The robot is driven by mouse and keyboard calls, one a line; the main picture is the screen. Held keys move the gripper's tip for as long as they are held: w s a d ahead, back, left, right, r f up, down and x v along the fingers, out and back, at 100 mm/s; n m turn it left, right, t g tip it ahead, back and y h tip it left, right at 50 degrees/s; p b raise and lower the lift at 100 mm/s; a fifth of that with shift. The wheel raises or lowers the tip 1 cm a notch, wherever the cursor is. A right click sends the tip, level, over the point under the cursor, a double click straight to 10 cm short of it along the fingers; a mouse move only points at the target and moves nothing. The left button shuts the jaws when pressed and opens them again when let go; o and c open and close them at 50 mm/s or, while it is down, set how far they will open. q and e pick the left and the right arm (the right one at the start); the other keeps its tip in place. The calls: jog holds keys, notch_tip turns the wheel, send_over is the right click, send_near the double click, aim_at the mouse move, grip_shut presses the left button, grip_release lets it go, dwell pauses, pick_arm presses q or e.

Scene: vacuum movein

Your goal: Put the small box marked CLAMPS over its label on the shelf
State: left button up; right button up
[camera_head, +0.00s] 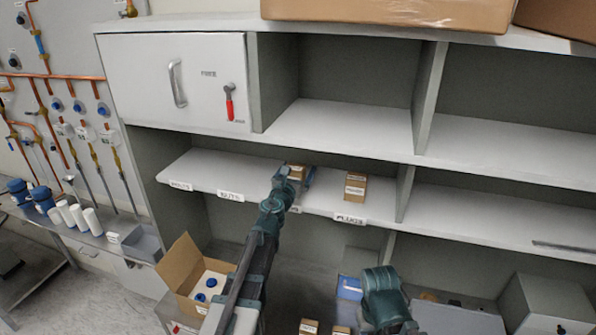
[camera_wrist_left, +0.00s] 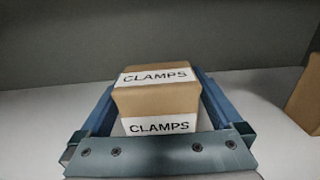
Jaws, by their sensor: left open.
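The small brown box marked CLAMPS (camera_wrist_left: 157,98) stands upright on the shelf; its white CLAMPS markings show on two faces in the left wrist view. In the head view it is partly hidden by my left gripper (camera_head: 292,178). That gripper is open, with one blue finger on each side of the box and a gap showing at the sides. A white shelf label (camera_head: 295,209) shows on the edge just below, partly hidden by my arm, its text unreadable. My right arm's end (camera_head: 385,295) is low in front of the shelves; its fingers cannot be made out.
A similar box (camera_head: 355,187) stands to the right above the PLUGS label (camera_head: 350,219). BOLTS and NUTS labels are to the left, with bare shelf above. An open carton (camera_head: 180,265) and small boxes (camera_head: 308,327) are below. The upper shelf is close above.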

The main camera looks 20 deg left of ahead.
pick_arm(q)
jog(key=s, duration=1.2)
jog(key=shift+a, duration=0.2)
